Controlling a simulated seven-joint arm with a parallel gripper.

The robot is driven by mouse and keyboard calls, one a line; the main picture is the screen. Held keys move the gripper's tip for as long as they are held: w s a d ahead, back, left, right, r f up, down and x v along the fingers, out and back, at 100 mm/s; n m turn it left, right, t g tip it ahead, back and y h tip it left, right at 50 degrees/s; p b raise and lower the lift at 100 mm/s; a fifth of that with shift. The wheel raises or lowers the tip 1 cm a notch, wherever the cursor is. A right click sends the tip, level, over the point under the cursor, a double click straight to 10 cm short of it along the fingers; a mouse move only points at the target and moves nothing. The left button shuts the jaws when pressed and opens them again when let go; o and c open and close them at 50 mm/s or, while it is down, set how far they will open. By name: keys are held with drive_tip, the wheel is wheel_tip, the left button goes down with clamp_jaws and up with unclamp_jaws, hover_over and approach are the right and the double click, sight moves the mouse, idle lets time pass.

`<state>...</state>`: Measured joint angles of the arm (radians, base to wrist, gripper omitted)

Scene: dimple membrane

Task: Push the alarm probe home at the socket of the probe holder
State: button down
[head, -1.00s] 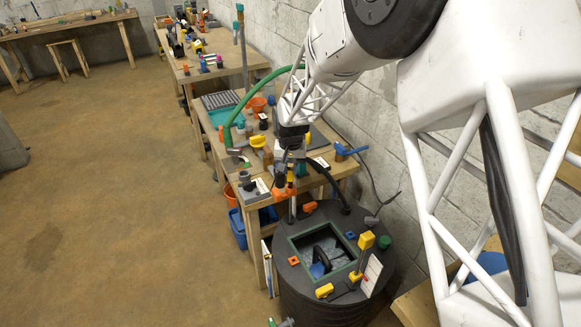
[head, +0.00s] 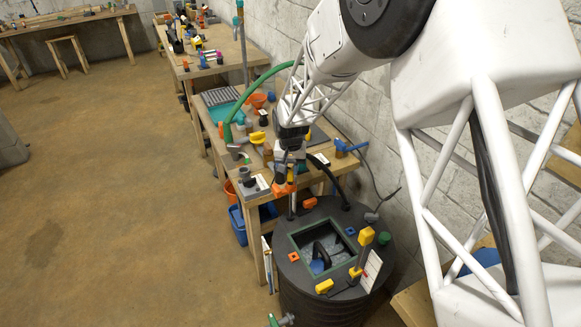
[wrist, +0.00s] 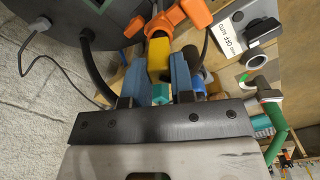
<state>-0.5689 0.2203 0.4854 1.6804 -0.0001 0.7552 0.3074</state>
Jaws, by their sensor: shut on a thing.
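The alarm probe (wrist: 158,52) shows in the wrist view as a yellow body between the two blue fingers of my gripper (wrist: 155,70). My gripper is shut on it. The orange probe holder (wrist: 190,12) is just beyond the fingertips, beside the yellow body; its socket is hidden. In the head view my gripper (head: 289,170) points down at the left edge of the tank top, right above the orange probe holder (head: 284,189). A thin pale rod hangs below there. How deep the probe sits in the socket cannot be told.
The round black tank (head: 338,290) has a square green-framed opening and several coloured fittings on top. A black hose (wrist: 85,40) and a grey cable run close by. A switch box (wrist: 238,28) and a green hose (wrist: 276,130) are at right. The cluttered bench (head: 235,115) stands behind.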

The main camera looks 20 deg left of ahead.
drive_tip(key=shift+f, duration=0.45)
drive_tip(key=c, duration=0.9)
unclamp_jaws()
drive_tip(key=shift+r, duration=0.15)
drive_tip(key=shift+r, duration=3.8)
